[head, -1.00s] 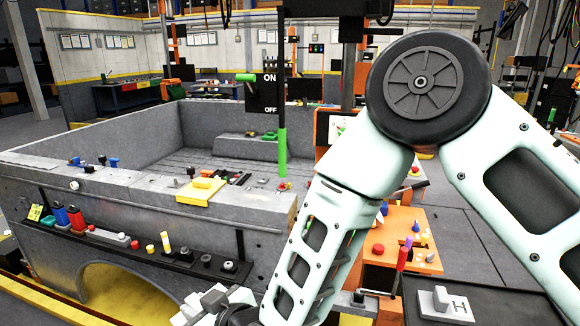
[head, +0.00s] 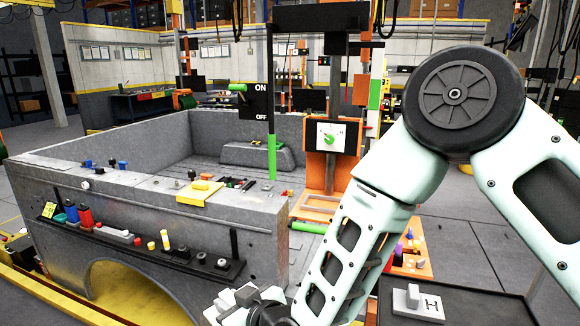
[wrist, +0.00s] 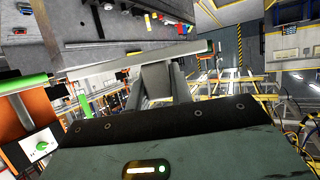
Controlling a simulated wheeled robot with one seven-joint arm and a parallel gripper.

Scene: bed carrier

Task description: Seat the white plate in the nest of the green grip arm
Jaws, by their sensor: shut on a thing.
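My gripper (wrist: 158,85) is shut on the grey block-like grip of a white plate (wrist: 125,66), seen nearly edge-on in the wrist view. In the head view my gripper (head: 245,308) is low in the picture, in front of the truck bed, and the plate (head: 212,314) is partly cut off by the lower edge. A green bar (head: 308,227) lies level by the orange gauge stand, behind my arm. A green cylinder (wrist: 22,84) shows at the left of the wrist view, apart from the plate. I cannot make out the nest.
The grey truck bed (head: 150,225) has small parts on its rim and a black shelf (head: 185,262). An orange stand (head: 320,180) bears a gauge (head: 331,140). A pole with ON and OFF signs (head: 262,100) rises nearby. A black tray (head: 460,312) holds another white piece marked H (head: 418,305).

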